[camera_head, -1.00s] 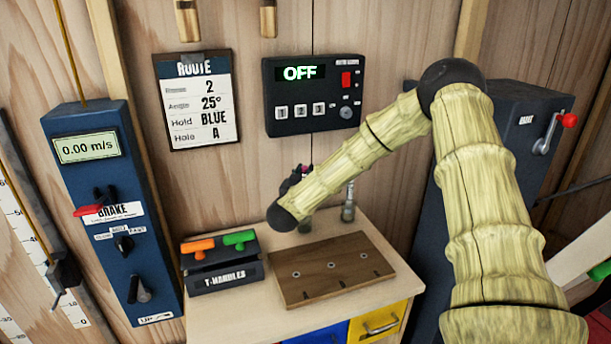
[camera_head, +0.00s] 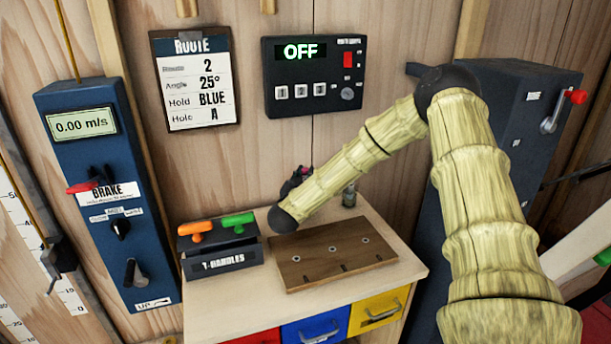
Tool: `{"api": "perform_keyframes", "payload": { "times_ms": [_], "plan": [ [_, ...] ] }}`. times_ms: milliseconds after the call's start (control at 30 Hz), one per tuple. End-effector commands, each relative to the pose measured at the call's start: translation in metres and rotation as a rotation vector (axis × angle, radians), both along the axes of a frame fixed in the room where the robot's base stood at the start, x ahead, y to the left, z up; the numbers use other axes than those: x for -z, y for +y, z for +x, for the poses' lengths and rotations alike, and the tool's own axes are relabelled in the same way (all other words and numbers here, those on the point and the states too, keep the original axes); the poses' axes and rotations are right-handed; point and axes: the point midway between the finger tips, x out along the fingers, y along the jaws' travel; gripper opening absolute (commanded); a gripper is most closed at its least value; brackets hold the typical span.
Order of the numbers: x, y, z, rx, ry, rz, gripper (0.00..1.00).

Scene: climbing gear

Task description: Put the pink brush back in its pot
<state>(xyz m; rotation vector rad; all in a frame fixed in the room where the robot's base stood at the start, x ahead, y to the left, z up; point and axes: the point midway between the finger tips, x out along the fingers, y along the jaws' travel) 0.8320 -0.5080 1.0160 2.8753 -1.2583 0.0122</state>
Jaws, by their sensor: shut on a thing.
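My arm reaches in from the right, and its dark wrist (camera_head: 283,219) hangs over the back left of the bench top. My gripper (camera_head: 294,183) shows only as a small dark part behind the forearm, near the wall. A trace of pink shows beside it, which I take for the pink brush (camera_head: 303,171) held in the shut jaws. Most of the brush and the fingers are hidden. A small grey-green pot-like container (camera_head: 349,196) stands upright at the back of the bench, right of the gripper. I cannot tell if it is the brush's pot.
A wooden board with holes (camera_head: 333,256) lies on the bench (camera_head: 215,315). A T-handles box (camera_head: 222,261) with an orange and a green handle stands left. A blue brake column (camera_head: 105,200) is further left. A dark cabinet (camera_head: 497,150) stands right, behind my arm.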

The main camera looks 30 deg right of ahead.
Motion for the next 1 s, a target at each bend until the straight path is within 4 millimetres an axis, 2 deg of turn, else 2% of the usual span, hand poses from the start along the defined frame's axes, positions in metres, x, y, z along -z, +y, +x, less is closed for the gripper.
{"api": "perform_keyframes", "payload": {
  "times_ms": [400, 433, 533, 867, 1000],
  "plan": [
    [0.0031, 0.0000, -0.0001, 0.000, 0.000, 0.000, 0.00],
    [0.0031, -0.0002, -0.0001, 0.000, 0.000, 0.000, 0.27],
    [0.0032, -0.0002, -0.0002, 0.000, 0.000, 0.000, 0.45],
    [0.0033, 0.0003, -0.0008, 0.000, 0.001, 0.001, 0.46],
    [0.0035, 0.0072, -0.0061, -0.002, 0.001, 0.001, 0.46]
  ]
}}
